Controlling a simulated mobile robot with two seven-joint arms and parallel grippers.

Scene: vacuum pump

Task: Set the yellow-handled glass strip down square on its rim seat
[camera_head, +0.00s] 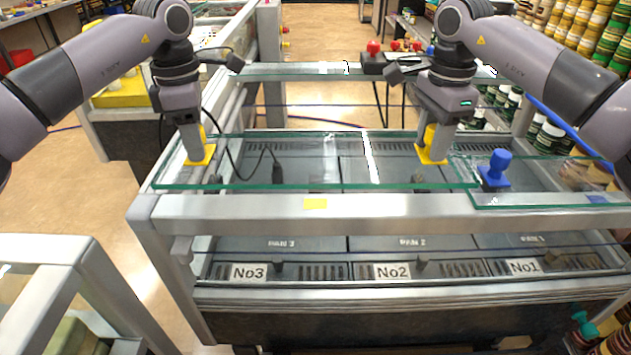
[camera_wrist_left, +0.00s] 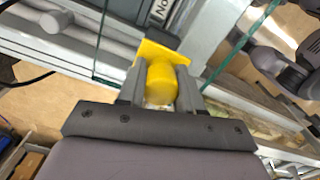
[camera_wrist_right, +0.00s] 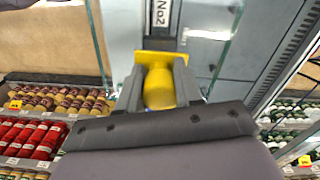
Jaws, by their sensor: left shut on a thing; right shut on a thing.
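The glass strip (camera_head: 300,172) has a green edge and two yellow handles. My left gripper (camera_head: 199,158) is shut on the left yellow handle, which shows in the left wrist view (camera_wrist_left: 161,80). My right gripper (camera_head: 434,156) is shut on the right yellow handle, which shows in the right wrist view (camera_wrist_right: 159,85). The strip looks roughly level. I cannot tell whether it touches the rim or hangs slightly above it.
A second glass pane with a blue handle (camera_head: 495,168) lies at the right. Labels No3 (camera_head: 248,271), No2 (camera_head: 392,271) and No1 (camera_head: 524,267) mark the compartments below. A grey-framed cart (camera_head: 60,260) stands at the lower left.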

